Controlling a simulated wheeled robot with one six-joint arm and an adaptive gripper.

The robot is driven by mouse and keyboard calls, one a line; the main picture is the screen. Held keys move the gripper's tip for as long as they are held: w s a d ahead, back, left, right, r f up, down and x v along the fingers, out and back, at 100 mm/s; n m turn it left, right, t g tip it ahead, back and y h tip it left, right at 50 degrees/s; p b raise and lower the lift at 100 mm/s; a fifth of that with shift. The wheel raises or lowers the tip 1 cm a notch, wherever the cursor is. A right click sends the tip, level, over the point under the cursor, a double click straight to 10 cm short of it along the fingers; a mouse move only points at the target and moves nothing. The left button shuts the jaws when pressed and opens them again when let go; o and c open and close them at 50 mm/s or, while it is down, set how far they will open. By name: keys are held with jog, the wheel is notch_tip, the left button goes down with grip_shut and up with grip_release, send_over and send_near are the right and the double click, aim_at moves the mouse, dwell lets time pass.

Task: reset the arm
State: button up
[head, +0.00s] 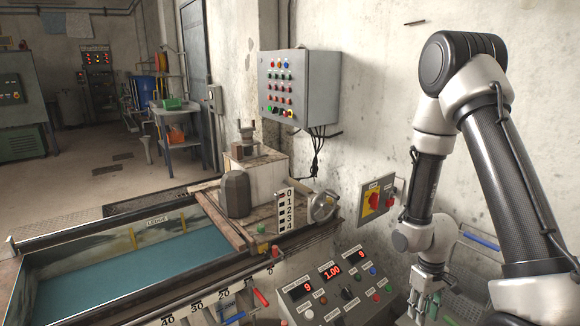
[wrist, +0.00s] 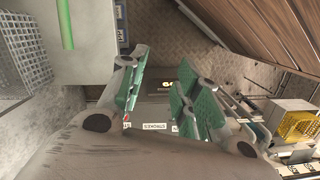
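My gripper (head: 424,302) hangs at the lower right of the head view, at the end of my bent arm. In the wrist view its two green-padded fingers (wrist: 163,88) stand apart with a clear gap between them. Nothing shows held in the gap. Behind the fingers the wrist view shows a dark panel with a label reading STROKES (wrist: 156,127). In the head view the gripper is to the right of the sloped control panel (head: 322,316), which has red digits, and below the red and yellow switch box (head: 376,199).
A tank with teal contents (head: 130,275) and a ledge lies at the left. A handwheel (head: 323,206) and a 0–4 scale (head: 285,210) stand at its right end. A grey button box (head: 299,88) hangs on the wall. A wire basket (head: 482,262) is close behind my gripper.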

jog(key=s+r+m+t, duration=0.1)
jog(key=s+r, duration=0.3)
jog(key=r, duration=0.8)
jog(key=s+r+m+t, duration=0.1)
jog(key=s+r+t, duration=0.2)
jog(key=r, duration=1)
jog(key=s+r+m+t, duration=0.1)
jog(key=s+r, duration=0.5)
jog(key=r, duration=0.7)
jog(key=shift+d+m+t, duration=0.2)
jog(key=shift+m+t, duration=0.2)
jog(key=shift+m, duration=0.1)
jog(key=shift+s, duration=0.1)
